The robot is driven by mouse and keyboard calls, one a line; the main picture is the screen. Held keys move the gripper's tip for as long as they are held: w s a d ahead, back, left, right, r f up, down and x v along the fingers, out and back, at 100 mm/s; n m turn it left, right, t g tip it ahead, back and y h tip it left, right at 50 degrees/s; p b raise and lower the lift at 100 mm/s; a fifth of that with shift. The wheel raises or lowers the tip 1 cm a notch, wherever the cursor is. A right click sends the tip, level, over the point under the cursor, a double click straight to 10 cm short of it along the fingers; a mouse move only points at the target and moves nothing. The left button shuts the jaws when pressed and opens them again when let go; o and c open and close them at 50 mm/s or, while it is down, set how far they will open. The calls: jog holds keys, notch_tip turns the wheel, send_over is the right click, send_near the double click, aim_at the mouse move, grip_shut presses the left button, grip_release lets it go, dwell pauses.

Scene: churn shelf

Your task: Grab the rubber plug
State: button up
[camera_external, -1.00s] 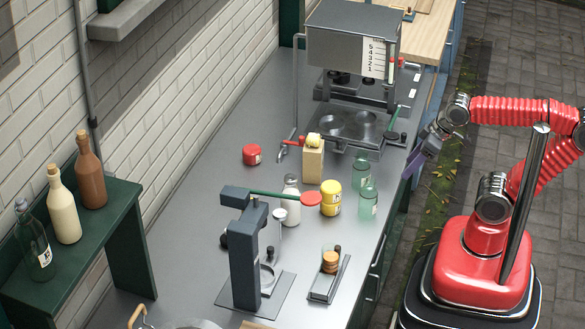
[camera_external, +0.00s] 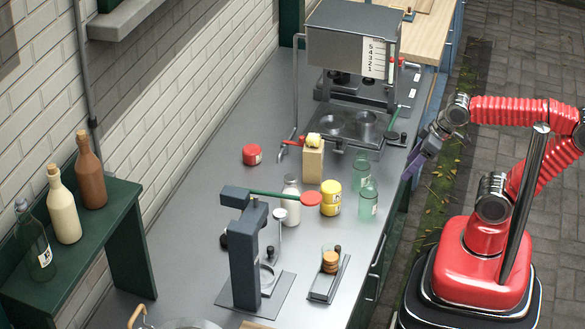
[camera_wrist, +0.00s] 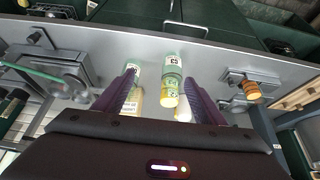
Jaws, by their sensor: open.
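I cannot pick out the rubber plug with certainty. A stack of orange-brown round pieces (camera_external: 330,262) sits on a small grey stand on the counter, and it also shows at the right of the wrist view (camera_wrist: 251,90). Its material is unclear. Small dark knobs near it are too small to identify. My gripper (camera_external: 410,165) is open and empty, beside the counter's right edge. In the wrist view my gripper (camera_wrist: 160,78) has its two purple fingers apart, with jars visible between and beyond them. Nothing is held.
A grey lever press (camera_external: 244,260) stands nearer. A red tin (camera_external: 252,154) sits left.

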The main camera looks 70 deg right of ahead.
jog(key=w+a+r+n+y, duration=0.1)
jog(key=w+a+r+n, duration=0.15)
jog(key=w, duration=0.55)
jog(key=w+a+r+n+g, duration=0.15)
jog(key=w+a, duration=0.25)
jog(key=w, duration=0.4)
jog(key=w+a+r+n+y, duration=0.1)
jog(key=w+a+r, duration=0.2)
jog(key=w, duration=0.5)
jog(key=w+a+f+n, duration=0.2)
jog(key=w+a+f, duration=0.3)
jog(key=w+a, duration=0.2)
jog(key=w+a+f+n+g+y, duration=0.1)
jog(key=w+a+f+n, duration=0.2)
jog(key=w+a+f, duration=0.2)
jog(key=w+a, duration=0.3)
jog(key=w, duration=0.4)
jog(key=shift+f, duration=0.2)
jog(key=shift+w+f, duration=0.1)
jog(key=shift+y, duration=0.3)
jog(key=x, duration=0.8)
jog(key=shift+a+f, duration=0.1)
jog(key=shift+f, duration=0.15)
